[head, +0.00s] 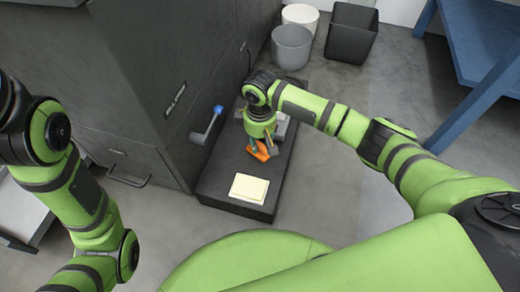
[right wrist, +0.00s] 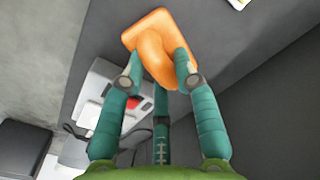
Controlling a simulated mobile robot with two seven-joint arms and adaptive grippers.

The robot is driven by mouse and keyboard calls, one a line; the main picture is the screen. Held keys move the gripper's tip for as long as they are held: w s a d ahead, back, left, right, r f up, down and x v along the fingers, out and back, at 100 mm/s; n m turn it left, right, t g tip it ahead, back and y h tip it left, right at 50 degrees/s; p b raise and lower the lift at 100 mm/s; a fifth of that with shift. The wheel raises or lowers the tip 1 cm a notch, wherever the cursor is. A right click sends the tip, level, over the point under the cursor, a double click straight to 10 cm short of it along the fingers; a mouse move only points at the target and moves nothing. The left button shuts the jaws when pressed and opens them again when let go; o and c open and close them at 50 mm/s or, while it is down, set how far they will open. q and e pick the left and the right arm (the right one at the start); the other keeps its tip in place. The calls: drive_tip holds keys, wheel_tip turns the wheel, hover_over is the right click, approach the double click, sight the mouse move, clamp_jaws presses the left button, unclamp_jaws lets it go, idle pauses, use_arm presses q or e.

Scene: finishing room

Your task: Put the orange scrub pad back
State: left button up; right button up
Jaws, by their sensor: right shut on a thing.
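The orange scrub pad (head: 263,153) is held at the fingertips of my right gripper (head: 260,142), over the dark low platform (head: 225,163). In the right wrist view the pad (right wrist: 143,28) is bent, bulging between the teal fingers of the gripper (right wrist: 157,75). I cannot tell whether the pad touches the platform top. Of my left arm, only links show at the left of the head view; its gripper is out of view.
A grey object with a red spot (right wrist: 106,97) sits beside the fingers. A dark cabinet (head: 160,60) stands left, a blue-ended handle (head: 208,124) protruding. Bins (head: 291,46) and a blue table (head: 480,45) stand behind.

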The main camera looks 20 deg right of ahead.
sight(260, 148)
wheel_tip(260, 148, down, 3)
drive_tip(key=shift+f+b, duration=0.15)
drive_tip(key=shift+b, duration=0.9)
drive_tip(key=o, duration=1)
